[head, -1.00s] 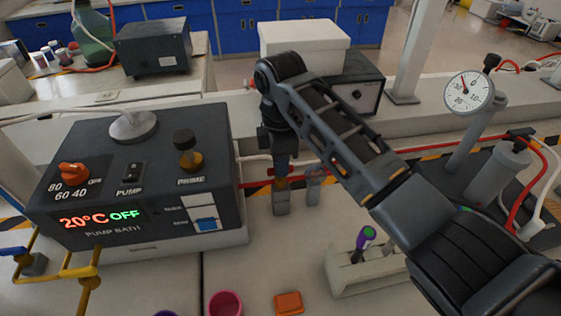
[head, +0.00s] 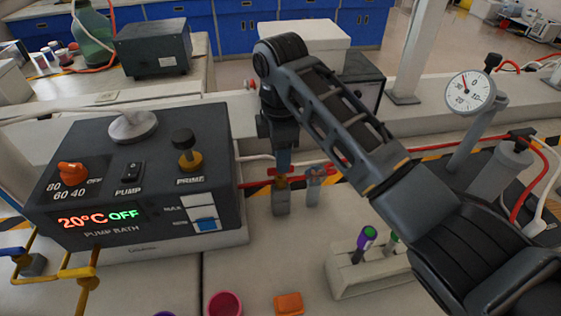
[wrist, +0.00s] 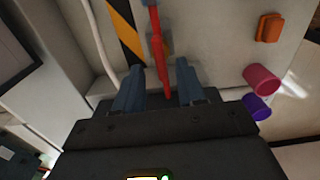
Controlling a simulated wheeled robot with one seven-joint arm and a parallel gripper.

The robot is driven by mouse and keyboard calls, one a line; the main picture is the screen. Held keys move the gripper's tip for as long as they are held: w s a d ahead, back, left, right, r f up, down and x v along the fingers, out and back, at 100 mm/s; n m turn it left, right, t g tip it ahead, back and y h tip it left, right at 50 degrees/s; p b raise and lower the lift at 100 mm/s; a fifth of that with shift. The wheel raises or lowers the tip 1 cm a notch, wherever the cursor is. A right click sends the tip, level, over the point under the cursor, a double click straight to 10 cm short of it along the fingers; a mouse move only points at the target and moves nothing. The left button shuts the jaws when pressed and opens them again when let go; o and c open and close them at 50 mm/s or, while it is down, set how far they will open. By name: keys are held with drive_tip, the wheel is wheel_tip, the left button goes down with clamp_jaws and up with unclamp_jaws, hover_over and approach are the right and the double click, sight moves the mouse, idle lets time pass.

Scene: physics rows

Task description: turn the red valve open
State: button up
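The red valve has a long thin red handle (head: 317,169) on a small brass and grey body (head: 281,200) on the bench, right of the pump bath. The wrist view shows the red handle (wrist: 157,45) running between the two fingers. My gripper (head: 283,165) points down over the valve in the head view. In the wrist view my gripper (wrist: 158,70) is open, with a finger on each side of the handle and gaps visible. The fingers partly hide the handle in the head view.
The pump bath (head: 140,190) stands close on the left, reading 20°C OFF. A clear fitting (head: 314,185) is just right of the valve. A marker rack (head: 370,268), pink cup (head: 225,303) and orange block (head: 288,303) are in front. A gauge (head: 473,91) stands at right.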

wheel_tip(320, 180, up, 5)
drive_tip(key=shift+r, duration=0.1)
idle(0.6)
